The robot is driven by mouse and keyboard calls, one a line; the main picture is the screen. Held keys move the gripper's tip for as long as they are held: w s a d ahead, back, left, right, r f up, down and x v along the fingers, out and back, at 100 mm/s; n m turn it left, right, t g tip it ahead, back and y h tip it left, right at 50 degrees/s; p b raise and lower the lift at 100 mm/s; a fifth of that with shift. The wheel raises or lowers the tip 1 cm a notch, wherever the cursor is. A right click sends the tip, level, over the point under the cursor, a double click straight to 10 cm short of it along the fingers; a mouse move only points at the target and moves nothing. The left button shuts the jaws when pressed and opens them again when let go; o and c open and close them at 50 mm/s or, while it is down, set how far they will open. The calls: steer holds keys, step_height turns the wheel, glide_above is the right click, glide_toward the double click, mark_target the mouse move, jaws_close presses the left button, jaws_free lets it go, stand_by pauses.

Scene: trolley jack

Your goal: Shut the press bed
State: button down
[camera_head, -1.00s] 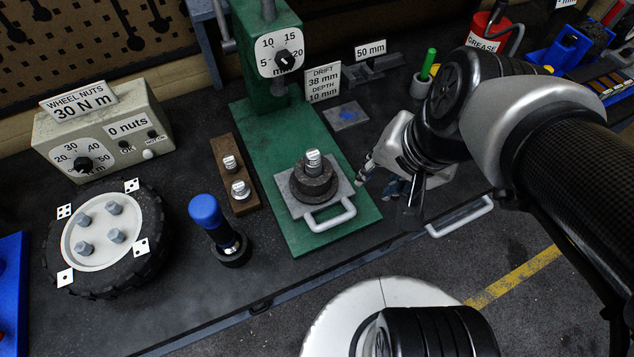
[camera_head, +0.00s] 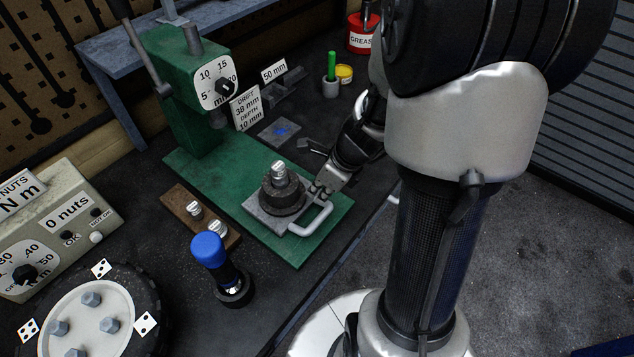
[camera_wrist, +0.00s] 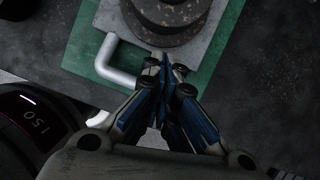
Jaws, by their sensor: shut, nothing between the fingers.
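The green press (camera_head: 185,80) stands at the back left of the bench in the head view. Its bed is a grey sliding plate (camera_head: 254,216) with a pale U-shaped handle (camera_head: 318,220) at the front, pulled out from under the ram. A dark round part (camera_head: 282,196) with a silver drift on top sits on the plate. My gripper (camera_head: 318,188) is shut and empty at the plate's front right edge, beside the handle. In the wrist view the closed fingertips (camera_wrist: 165,68) are at the plate's edge, right of the handle (camera_wrist: 108,62); I cannot tell whether they touch.
A blue-handled tool (camera_head: 212,256) stands in front of the press. A wooden block (camera_head: 186,208) with silver pieces lies left of the plate. A wheel (camera_head: 90,312) and a torque box (camera_head: 50,228) are at the left. A green-topped pot (camera_head: 331,80) stands behind my gripper.

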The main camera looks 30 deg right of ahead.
mark_target(307, 205)
steer(key=b+x, duration=0.2)
steer(key=x, duration=0.3)
steer(key=shift+a+f, duration=0.1)
steer(key=shift+w, duration=0.1)
